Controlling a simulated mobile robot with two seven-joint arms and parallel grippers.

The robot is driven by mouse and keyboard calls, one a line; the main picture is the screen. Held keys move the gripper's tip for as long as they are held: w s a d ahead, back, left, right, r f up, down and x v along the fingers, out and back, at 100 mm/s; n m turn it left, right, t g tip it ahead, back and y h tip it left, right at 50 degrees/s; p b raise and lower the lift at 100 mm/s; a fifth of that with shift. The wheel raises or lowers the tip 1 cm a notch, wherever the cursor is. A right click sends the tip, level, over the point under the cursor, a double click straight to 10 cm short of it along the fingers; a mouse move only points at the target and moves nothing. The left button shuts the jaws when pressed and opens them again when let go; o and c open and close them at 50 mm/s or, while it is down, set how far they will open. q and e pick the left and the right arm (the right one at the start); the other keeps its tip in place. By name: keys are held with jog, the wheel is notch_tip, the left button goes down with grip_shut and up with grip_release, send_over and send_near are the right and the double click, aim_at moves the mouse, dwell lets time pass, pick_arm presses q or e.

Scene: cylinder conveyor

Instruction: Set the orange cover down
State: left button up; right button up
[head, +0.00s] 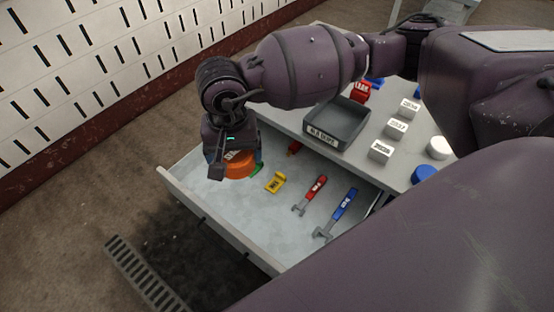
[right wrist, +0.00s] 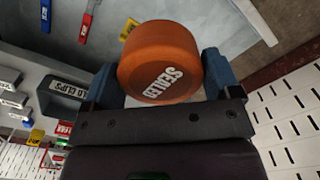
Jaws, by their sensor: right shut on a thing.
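The orange cover (head: 240,164) is a round orange cap with white lettering. It is inside the open drawer (head: 215,214), near the drawer's far left corner. My right gripper (head: 229,160) is above the cover and shut on it. In the right wrist view the orange cover (right wrist: 160,62) sits between the two blue fingers of my right gripper (right wrist: 165,75). I cannot tell whether the cover touches the drawer floor. My left gripper is not in view.
The drawer also holds a yellow piece (head: 275,182), a red tool (head: 312,194), a blue tool (head: 338,212) and a green thing (head: 257,169) beside the cover. On the counter are a grey tray (head: 342,112), white blocks (head: 381,151) and round caps. The drawer's front left is clear.

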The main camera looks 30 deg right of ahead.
jog(key=b, duration=0.2)
send_over(245, 208)
notch_tip(245, 208, down, 14)
jog(key=shift+s+f, duration=0.1)
jog(key=shift+f, duration=0.05)
notch_tip(245, 208, down, 6)
jog(key=shift+r+b, duration=0.25)
jog(key=shift+b, duration=0.55)
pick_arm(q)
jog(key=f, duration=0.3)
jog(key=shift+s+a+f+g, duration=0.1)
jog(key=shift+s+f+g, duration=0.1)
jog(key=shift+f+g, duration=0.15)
pick_arm(e)
jog(key=shift+f, duration=0.15)
jog(key=o, duration=0.7)
jog(key=shift+o, duration=0.2)
